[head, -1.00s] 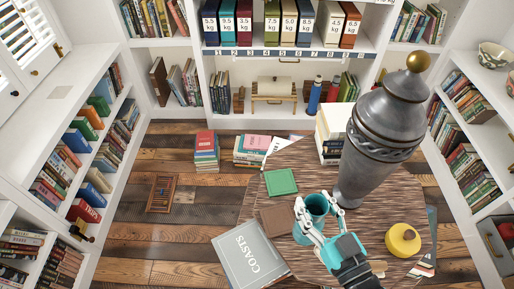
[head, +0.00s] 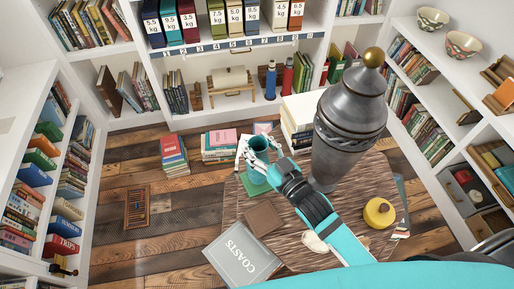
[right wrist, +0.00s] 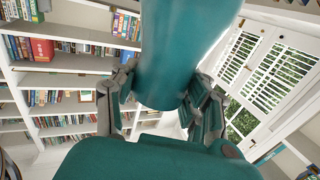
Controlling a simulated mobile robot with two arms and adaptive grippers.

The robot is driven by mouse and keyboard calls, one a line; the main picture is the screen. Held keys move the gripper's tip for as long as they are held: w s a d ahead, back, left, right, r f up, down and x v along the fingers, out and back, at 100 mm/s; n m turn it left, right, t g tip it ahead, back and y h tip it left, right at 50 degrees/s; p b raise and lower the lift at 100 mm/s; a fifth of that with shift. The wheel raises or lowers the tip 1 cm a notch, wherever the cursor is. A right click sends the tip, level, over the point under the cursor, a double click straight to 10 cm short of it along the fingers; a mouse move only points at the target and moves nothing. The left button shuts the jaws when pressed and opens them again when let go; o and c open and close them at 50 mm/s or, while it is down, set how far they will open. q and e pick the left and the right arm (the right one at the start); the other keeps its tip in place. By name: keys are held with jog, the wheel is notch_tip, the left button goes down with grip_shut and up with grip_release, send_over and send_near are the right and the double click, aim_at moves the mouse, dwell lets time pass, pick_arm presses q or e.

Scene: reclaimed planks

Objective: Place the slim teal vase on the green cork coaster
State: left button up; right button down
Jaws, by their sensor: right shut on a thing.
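The slim teal vase (head: 258,146) is upright in my right gripper (head: 261,158), which is shut around it. In the right wrist view the vase (right wrist: 182,50) fills the upper middle between the fingers (right wrist: 160,98). The green cork coaster (head: 246,187) lies on the round wooden table (head: 290,191). In the head view the vase and gripper overlap the coaster and hide part of it. I cannot tell whether the vase's base touches it. My left gripper is not in view.
A large grey urn with a gold knob (head: 348,125) stands close to the right of my gripper. A book stack (head: 299,118) stands behind.

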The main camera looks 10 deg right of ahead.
aim_at(263, 159)
jog(key=shift+w, duration=0.3)
notch_tip(263, 159, down, 3)
jog(key=shift+r+p, duration=0.1)
jog(key=shift+p, duration=0.25)
jog(key=shift+f, duration=0.5)
jog(key=c, duration=0.6)
grip_release()
jog(key=shift+c, duration=0.2)
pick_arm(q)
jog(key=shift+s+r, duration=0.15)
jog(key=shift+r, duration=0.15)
